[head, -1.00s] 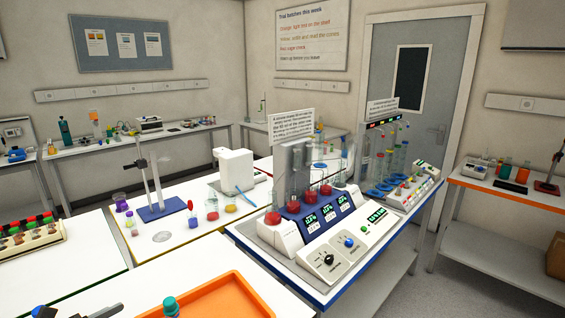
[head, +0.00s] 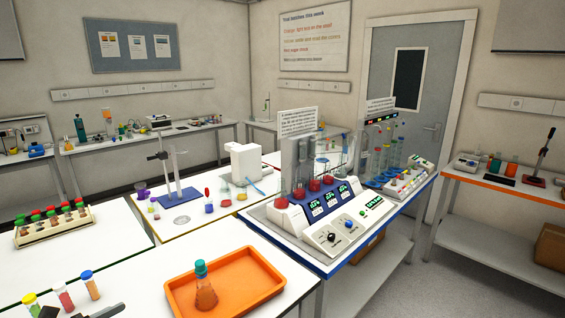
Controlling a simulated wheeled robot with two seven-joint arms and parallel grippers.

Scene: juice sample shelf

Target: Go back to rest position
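A dark tip (head: 104,312), which looks like part of my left gripper, shows at the bottom edge of the head view. Its fingers are mostly cut off, so I cannot tell if it is open or shut. My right gripper is not in view. A bottle (head: 205,294) with brown-orange liquid and a teal cap stands upright in the orange tray (head: 262,284) on the white table. To the left of the tray stand a tube with a blue cap (head: 91,287), a red tube (head: 65,299) and a tube with a yellow-green cap (head: 31,303).
A rack of capped vials (head: 52,226) stands at left. Behind the tray is a bench with a blue stand (head: 178,196) and small vessels. A console with displays (head: 335,228) and glass tubes stands on the blue-edged table at right. Floor (head: 450,290) is clear at lower right.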

